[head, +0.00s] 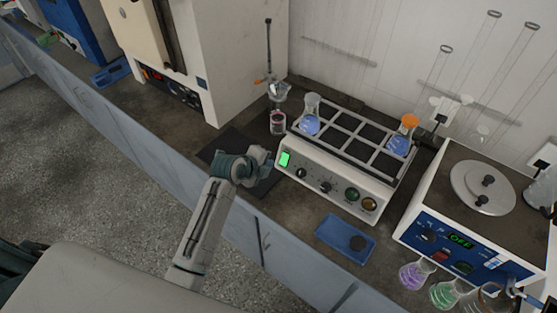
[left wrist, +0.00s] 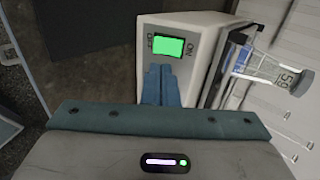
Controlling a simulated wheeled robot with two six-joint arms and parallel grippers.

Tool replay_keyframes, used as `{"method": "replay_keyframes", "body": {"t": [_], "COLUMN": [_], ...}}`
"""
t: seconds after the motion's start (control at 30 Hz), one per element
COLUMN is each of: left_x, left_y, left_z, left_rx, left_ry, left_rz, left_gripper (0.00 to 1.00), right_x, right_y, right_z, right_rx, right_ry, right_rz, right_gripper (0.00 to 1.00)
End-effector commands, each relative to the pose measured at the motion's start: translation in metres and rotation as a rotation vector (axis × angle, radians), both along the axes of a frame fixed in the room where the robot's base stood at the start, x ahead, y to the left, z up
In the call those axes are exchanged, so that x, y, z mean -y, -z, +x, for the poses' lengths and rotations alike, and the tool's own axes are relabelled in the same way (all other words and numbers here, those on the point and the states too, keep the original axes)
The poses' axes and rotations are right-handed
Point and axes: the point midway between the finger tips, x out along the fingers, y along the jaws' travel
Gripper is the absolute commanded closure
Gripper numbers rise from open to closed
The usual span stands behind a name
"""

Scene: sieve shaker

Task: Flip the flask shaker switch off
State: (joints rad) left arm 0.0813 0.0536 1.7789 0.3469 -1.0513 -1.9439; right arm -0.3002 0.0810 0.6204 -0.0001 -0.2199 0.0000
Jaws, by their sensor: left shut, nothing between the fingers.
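The flask shaker (head: 335,165) is a white box with a rack on top, at the centre of the head view. Its lit green rocker switch (head: 285,159) is at the left end of its front panel. In the left wrist view the green switch (left wrist: 168,46) sits between the printed labels, with ON on its right side. My left gripper (head: 264,157) is just left of the switch in the head view. In the wrist view its blue fingers (left wrist: 161,86) are together and empty, their tips just below the switch; contact cannot be told. My right gripper is not in view.
Flasks with blue liquid (head: 310,122) stand in the rack. A blue tray (head: 345,240) lies in front of the shaker. A dark mat (head: 238,150) lies left of the shaker.

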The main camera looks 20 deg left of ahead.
Motion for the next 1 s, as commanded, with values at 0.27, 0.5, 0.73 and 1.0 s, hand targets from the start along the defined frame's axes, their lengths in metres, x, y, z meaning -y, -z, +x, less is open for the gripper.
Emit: {"method": "replay_keyframes", "body": {"t": [0.27,0.5,0.73,1.0], "left_x": [0.012,0.018,0.019,0.019], "left_y": [0.026,0.043,0.048,0.049], "left_z": [0.032,0.048,0.052,0.052], "left_rx": [-0.002,-0.001,0.0,0.001], "left_ry": [-0.001,0.001,0.001,0.0], "left_rz": [-0.002,0.0,0.001,0.0], "left_gripper": [1.0,1.0,1.0,1.0], "right_x": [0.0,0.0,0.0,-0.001], "right_y": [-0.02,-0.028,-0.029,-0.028], "right_z": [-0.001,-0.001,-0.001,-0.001], "right_rx": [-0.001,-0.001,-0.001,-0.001], "right_ry": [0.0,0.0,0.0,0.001], "right_rz": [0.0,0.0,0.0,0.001], "right_gripper": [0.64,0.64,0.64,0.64]}}
